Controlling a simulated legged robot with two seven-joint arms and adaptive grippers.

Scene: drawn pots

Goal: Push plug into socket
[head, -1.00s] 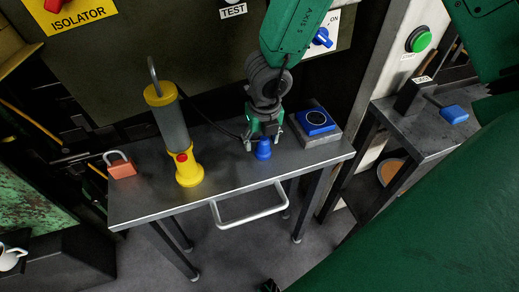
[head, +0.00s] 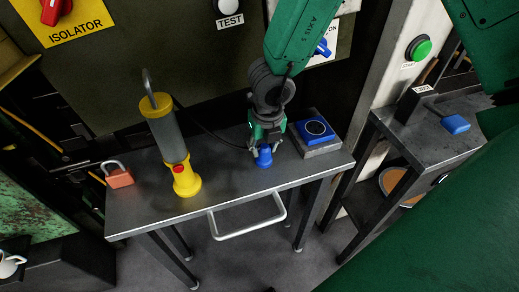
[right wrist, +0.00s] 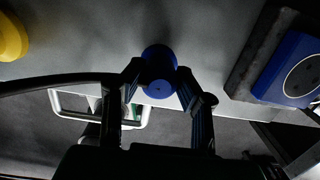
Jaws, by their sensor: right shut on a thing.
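The blue plug (head: 264,159) is at the middle of the metal table, left of the socket. My right gripper (head: 266,147) is above it with its fingers shut on the plug. In the right wrist view the plug (right wrist: 158,67) sits between the two fingertips (right wrist: 158,80). I cannot tell whether its base touches the tabletop. The blue socket (head: 316,128), with a round face, is on a grey block (head: 323,147) at the table's right end. It also shows at the right of the right wrist view (right wrist: 298,72). The plug is apart from the socket. My left gripper is not in view.
A yellow lamp (head: 185,178) stands left of the plug, and a black cable (head: 215,133) runs between them. A red padlock (head: 119,176) lies at the table's left end. A white handle (head: 247,227) juts from the front edge. Tabletop between plug and block is clear.

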